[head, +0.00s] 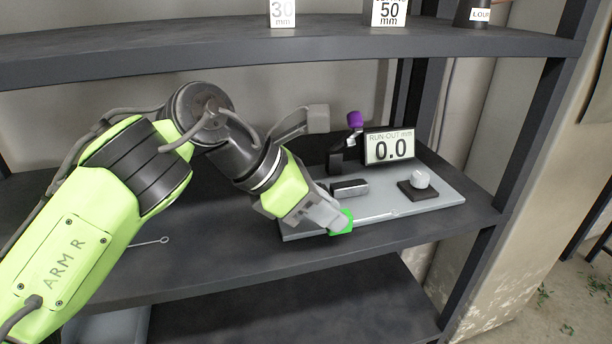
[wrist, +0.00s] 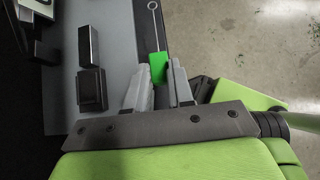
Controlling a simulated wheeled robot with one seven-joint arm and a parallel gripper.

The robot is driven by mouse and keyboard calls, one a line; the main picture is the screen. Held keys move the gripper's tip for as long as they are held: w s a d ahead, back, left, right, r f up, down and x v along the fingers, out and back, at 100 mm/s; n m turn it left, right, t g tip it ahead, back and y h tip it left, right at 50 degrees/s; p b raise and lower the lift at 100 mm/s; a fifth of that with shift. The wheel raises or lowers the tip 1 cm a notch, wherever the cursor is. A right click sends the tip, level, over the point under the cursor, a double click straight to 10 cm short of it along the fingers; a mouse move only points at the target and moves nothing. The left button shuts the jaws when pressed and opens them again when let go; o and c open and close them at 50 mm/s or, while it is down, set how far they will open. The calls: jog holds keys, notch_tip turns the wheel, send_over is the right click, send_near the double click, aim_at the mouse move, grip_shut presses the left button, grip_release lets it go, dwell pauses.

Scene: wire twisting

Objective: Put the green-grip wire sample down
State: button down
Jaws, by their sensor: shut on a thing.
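The green grip (head: 341,223) of the wire sample is held between the fingers of my gripper (head: 336,217), which is shut on it. In the wrist view the green grip (wrist: 158,68) sits between both fingertips (wrist: 158,82). Its thin wire (wrist: 155,30) runs away from my gripper and ends in a small loop (wrist: 152,5). In the head view the wire points right along the front of the grey plate (head: 440,202). I cannot tell how high the sample is above the shelf. My fingers partly cover the grip.
A purple knob (head: 355,119) stands behind. Another looped wire end (head: 163,240) shows left on the dark shelf (head: 215,265). An upper shelf (head: 300,45) hangs above.

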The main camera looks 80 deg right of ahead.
jog(key=w+d, duration=0.2)
jog(key=d, duration=0.1)
jog(key=w+d+p, duration=0.1)
jog(key=d, duration=0.2)
jog(key=w+d, duration=0.2)
jog(key=d, duration=0.2)
jog(key=shift+w+r, duration=0.15)
jog(key=shift+w, duration=0.15)
jog(key=shift+w+d+f+b, duration=0.15)
jog(key=shift+d+f, duration=0.05)
jog(key=shift+f, duration=0.3)
jog(key=shift+w+d+f+b, duration=0.1)
jog(key=shift+d+f+b, duration=0.05)
jog(key=shift+f, duration=0.35)
jog(key=shift+a+r, duration=0.15)
jog(key=shift+a, duration=0.05)
jog(key=c, duration=1.4)
grip_release()
jog(key=shift+d+f, duration=0.1)
jog(key=shift+f, duration=0.1)
jog(key=o, duration=0.4)
jog(key=shift+r, duration=0.1)
